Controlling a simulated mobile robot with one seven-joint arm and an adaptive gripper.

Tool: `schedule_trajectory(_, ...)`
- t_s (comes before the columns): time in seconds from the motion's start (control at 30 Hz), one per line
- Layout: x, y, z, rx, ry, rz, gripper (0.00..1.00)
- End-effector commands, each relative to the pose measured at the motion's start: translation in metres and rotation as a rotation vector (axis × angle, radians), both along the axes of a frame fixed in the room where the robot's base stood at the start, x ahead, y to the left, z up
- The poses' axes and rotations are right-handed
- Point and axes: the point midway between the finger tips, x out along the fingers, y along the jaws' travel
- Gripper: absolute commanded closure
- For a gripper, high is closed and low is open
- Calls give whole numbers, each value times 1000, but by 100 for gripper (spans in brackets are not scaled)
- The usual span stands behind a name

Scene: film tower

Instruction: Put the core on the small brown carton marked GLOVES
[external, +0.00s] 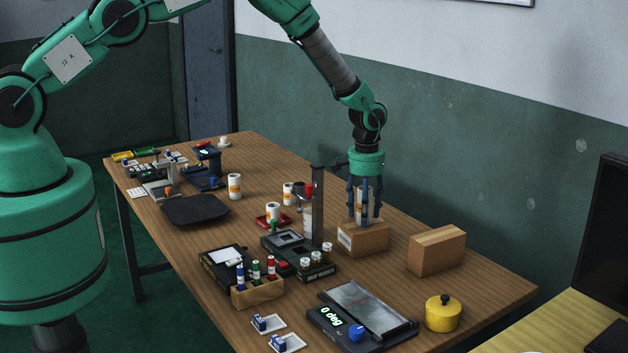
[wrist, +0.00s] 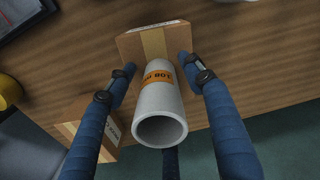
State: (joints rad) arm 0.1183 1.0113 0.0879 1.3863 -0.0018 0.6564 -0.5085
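The core is a white tube with an orange label (wrist: 160,100). It stands upright between my fingers, and it also shows among them in the external view (external: 361,203). Its lower end appears to rest on the top of a small brown carton (external: 363,240) with a white label; the label's print is too small to read. The carton also shows beyond the core in the wrist view (wrist: 128,46). My gripper (external: 364,215) points down over this carton. In the wrist view my gripper (wrist: 157,66) has its fingers spread, with gaps on both sides of the core.
A second brown carton (external: 437,250) stands to the right. A black stand with a grey post (external: 317,205) and small bottles (external: 317,256) is close on the left. A yellow pot (external: 443,313) and a digital angle device (external: 360,318) are at the front. Other white tubes (external: 235,187) stand further back.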

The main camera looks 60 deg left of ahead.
Motion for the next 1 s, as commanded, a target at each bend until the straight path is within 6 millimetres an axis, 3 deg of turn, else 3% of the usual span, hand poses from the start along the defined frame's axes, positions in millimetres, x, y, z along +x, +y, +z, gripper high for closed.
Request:
schedule_trajectory(0.53, 1, 0, 11, 0, -1, 0, 48)
schedule_trajectory(1.0, 1, 0, 74, 0, -2, 0, 48)
